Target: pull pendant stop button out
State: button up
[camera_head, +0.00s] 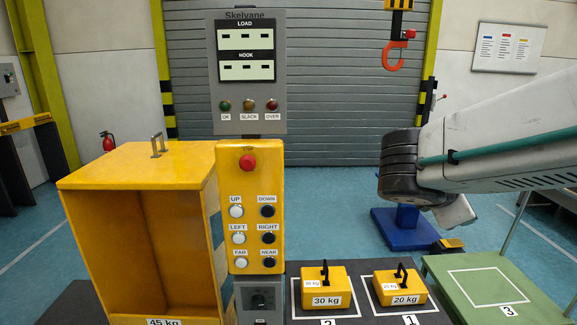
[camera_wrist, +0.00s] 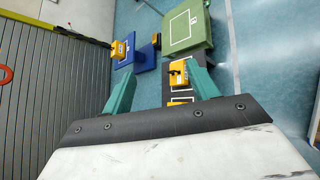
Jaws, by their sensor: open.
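The yellow pendant (camera_head: 254,205) stands upright left of centre in the head view. Its red stop button (camera_head: 247,162) sits at its top, above the labelled UP, DOWN, LEFT, RIGHT, FAR and NEAR buttons. I cannot tell from here whether the stop button is pressed in. My gripper (camera_wrist: 158,82) shows in the wrist view with its two green fingers apart and nothing between them. In the head view my arm reaches in from the right, well apart from the pendant. The pendant and stop button do not show in the wrist view.
A grey display panel (camera_head: 247,95) rises above the pendant. A large yellow 45 kg box (camera_head: 135,165) stands at its left. Yellow 30 kg (camera_head: 325,289) and 20 kg (camera_head: 400,288) weights sit right of it. A red hook (camera_head: 393,58) hangs above. A green table (camera_head: 450,275) stands right.

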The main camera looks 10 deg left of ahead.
jog(key=w+a+n+t+y, duration=0.25)
jog(key=a+n, duration=0.25)
jog(key=a, duration=0.4)
jog(key=w+a+n+t+y, duration=0.1)
jog(key=w+a+n+t, duration=0.3)
jog(key=a, duration=0.5)
jog(key=n+t+y, duration=0.2)
jog(key=n+y, duration=0.7)
jog(key=n, duration=0.4)
send_near(247, 164)
jog(key=w, duration=0.1)
jog(key=x, duration=0.7)
jog(key=shift+w+a, duration=0.2)
jog(key=shift+w, duration=0.05)
